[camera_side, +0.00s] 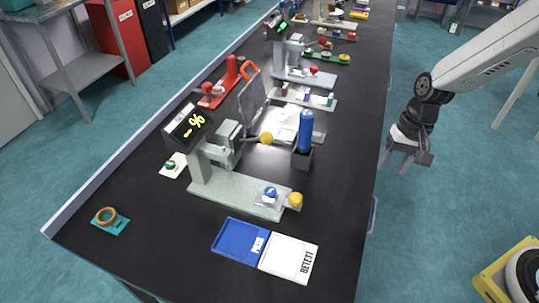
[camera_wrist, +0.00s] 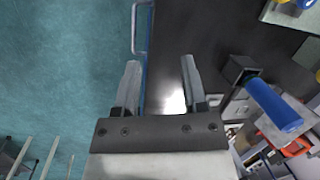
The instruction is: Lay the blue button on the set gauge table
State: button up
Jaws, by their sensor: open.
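A round blue button (camera_side: 270,191) with a white mark rests on a small pale plate at the front end of a grey-green gauge stand (camera_side: 226,189). A yellow knob (camera_side: 295,199) sits beside it. The gauge has a tilted black display (camera_side: 190,125) with yellow characters. I cannot tell whether the pale plate is the set gauge table. My gripper (camera_side: 395,167) is open and empty, beyond the right edge of the bench and well apart from the button. Its two spread fingers (camera_wrist: 160,63) also show in the wrist view, with nothing between them.
A blue cylinder (camera_side: 306,131) stands upright in a dark holder between my gripper and the gauge; it also shows in the wrist view (camera_wrist: 272,105). Blue (camera_side: 240,240) and white (camera_side: 289,257) trays lie at the front. Other instruments line the bench behind. The bench's right front is clear.

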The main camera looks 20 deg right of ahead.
jog(key=s+d+r+n+t+h, duration=0.2)
jog(key=s+d+n+t, duration=0.1)
jog(key=s+n, duration=0.2)
jog(key=shift+s+d+r+n+h, duration=0.2)
jog(key=shift+d+r+n+h, duration=0.1)
jog(key=shift+d+n, duration=0.1)
